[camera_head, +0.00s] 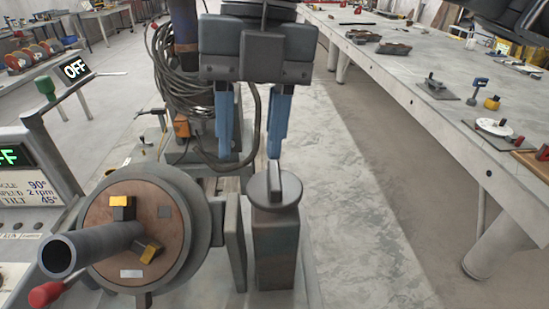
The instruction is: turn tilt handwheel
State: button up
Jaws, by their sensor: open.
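My gripper (252,156) hangs pointing down at the top middle, its two blue fingers spread apart with nothing between them. Below the right finger, a grey round knob (289,194) with a raised upright bar sits on top of a rusty square post (276,246). The right fingertip shows just above the bar; I cannot tell whether they touch. The left fingertip is to the knob's left. This knob may be the tilt handwheel; no label on it shows.
A round turntable (95,215) with clamps holds a grey pipe (107,239) left of the post. A long workbench (430,98) runs along the right; the floor between is clear.

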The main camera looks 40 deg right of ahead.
jog(key=m+h, duration=0.1)
jog(key=h, duration=0.1)
send_over(275, 173)
jog(key=shift+r+t, duration=0.15)
jog(key=shift+t, duration=0.15)
jog(key=shift+f+p, duration=0.55)
jog(key=shift+f, duration=3.3)
jog(key=shift+c, duration=0.4)
grip_shut()
